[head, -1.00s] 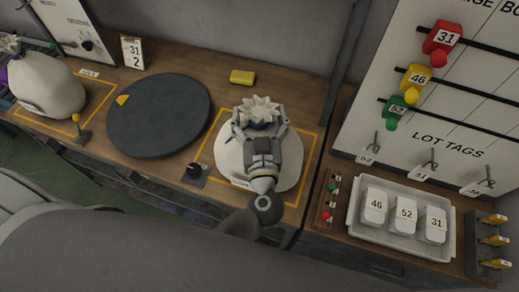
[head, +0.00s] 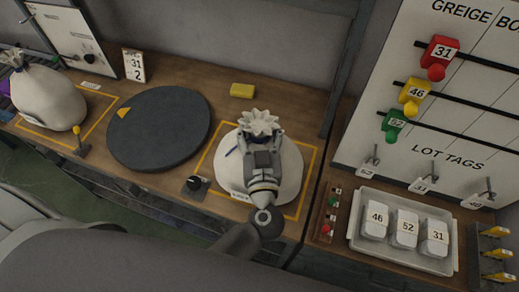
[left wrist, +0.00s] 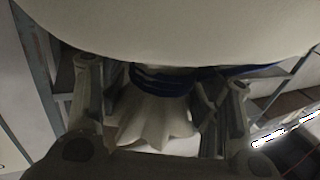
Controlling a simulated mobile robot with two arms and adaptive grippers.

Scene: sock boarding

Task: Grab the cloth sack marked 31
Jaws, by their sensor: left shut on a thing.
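A plump white cloth sack (head: 275,185) with a gathered, frilled top sits within a yellow outline right of the round dark turntable. A label lies at its lower left, too small to read, so I cannot tell its number. My left gripper (head: 262,136) is above it, shut on the gathered neck below the frill. In the left wrist view the sack's body (left wrist: 180,30) fills the top, and the blue tie (left wrist: 160,80) and frill lie between the fingers. I cannot tell whether the sack is clear of the bench. My right gripper is not in view.
A second tied sack (head: 48,98) stands at the left. The dark turntable (head: 158,130) lies between the sacks. A sign (head: 134,66) reading 31 and 2 and a yellow block (head: 242,90) stand behind. A tray (head: 400,256) with numbered white items is at the right.

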